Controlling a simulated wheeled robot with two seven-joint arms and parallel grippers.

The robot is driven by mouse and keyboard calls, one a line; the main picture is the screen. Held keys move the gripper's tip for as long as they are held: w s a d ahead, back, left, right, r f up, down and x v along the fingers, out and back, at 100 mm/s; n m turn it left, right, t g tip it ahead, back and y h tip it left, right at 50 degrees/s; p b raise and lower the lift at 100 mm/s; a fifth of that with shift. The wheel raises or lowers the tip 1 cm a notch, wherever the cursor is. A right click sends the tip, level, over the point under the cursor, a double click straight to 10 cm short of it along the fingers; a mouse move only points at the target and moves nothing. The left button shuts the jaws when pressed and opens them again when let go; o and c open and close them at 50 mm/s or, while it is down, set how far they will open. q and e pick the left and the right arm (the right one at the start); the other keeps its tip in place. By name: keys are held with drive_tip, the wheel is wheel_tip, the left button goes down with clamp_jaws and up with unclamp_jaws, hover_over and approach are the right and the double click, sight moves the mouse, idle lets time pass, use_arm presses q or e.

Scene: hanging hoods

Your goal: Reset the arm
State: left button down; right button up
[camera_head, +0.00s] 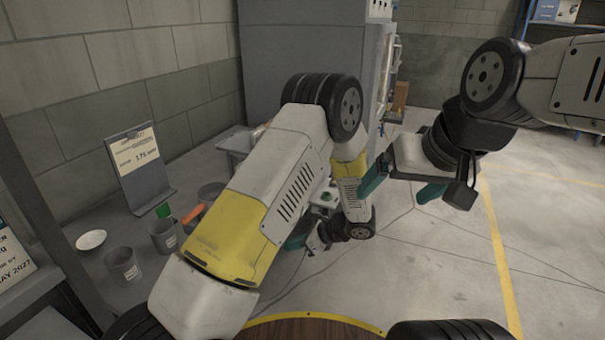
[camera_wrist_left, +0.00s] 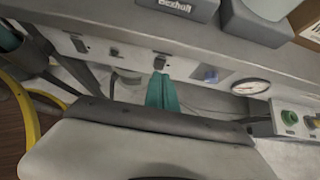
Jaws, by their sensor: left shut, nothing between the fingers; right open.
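My left arm reaches up from the lower left of the head view and bends down at the elbow. My left gripper (camera_head: 294,241) is low beyond the arm and partly hidden by it. In the left wrist view, its teal fingers (camera_wrist_left: 163,92) are together with nothing between them, in front of a grey panel (camera_wrist_left: 210,72). I cannot tell whether they touch it. My right arm comes in from the upper right. My right gripper (camera_head: 396,193) is open and empty, its two teal fingers wide apart over the floor.
The panel bears a round gauge (camera_wrist_left: 251,87) and a green knob (camera_wrist_left: 289,117). At left in the head view are a clipboard (camera_head: 138,172), a white bowl (camera_head: 91,240) and several grey cups (camera_head: 124,266). A large grey cabinet (camera_head: 300,40) stands behind. Floor at right is clear.

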use_arm(q)
drive_tip(key=s+a+r+n+g+h, duration=0.1)
drive_tip(key=s+a+r+n+h, duration=0.15)
drive_tip(key=r, duration=0.35)
drive_tip(key=s+a+r+n+g+h, duration=0.1)
drive_tip(key=s+a+r+n, duration=0.2)
drive_tip(key=r, duration=0.4)
drive_tip(key=s+a+r+n+g+h, duration=0.1)
drive_tip(key=a+r+n, duration=0.1)
drive_tip(key=r+n, duration=0.35)
drive_tip(key=s+a+r+n+t+h, duration=0.1)
drive_tip(key=s+r+n+t+h, duration=0.4)
drive_tip(key=s+r+n, duration=0.5)
drive_tip(key=s+r+h, duration=0.2)
drive_tip(key=s+r, duration=0.3)
drive_tip(key=r, duration=0.1)
drive_tip(key=shift+s+a+n, duration=0.2)
drive_tip(key=shift+a+n, duration=0.1)
drive_tip(key=shift+a, duration=0.05)
